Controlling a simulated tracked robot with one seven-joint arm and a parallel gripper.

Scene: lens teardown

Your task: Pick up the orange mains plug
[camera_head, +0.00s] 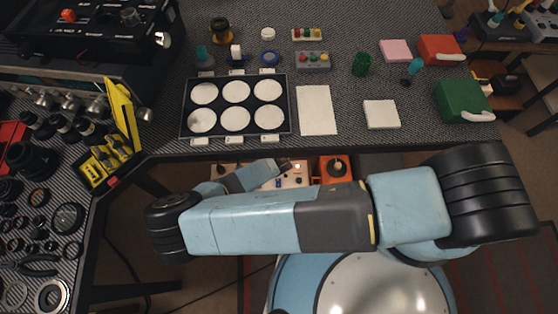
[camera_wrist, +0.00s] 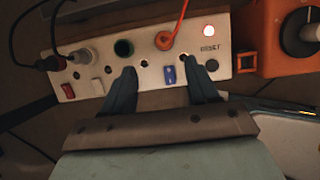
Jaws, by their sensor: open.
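The orange mains plug (camera_wrist: 164,41) sits at the top edge of a cream socket strip (camera_wrist: 145,70) in the wrist view, with an orange cable rising from it. In the head view I cannot make the plug out. The strip (camera_head: 297,172) shows there below the bench edge, partly covered by my arm. My gripper (camera_wrist: 157,75) is open in the wrist view, its two dark fingers apart over the strip's near side. The plug lies beyond the fingertips, roughly between them in the picture.
A grey plug (camera_wrist: 80,57) and a black plug (camera_wrist: 53,63) sit at the strip's left. A dark green round item (camera_wrist: 123,48) is left of the orange plug. An orange box with a knob (camera_wrist: 275,35) stands close on the right. The bench (camera_head: 350,85) overhangs the strip.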

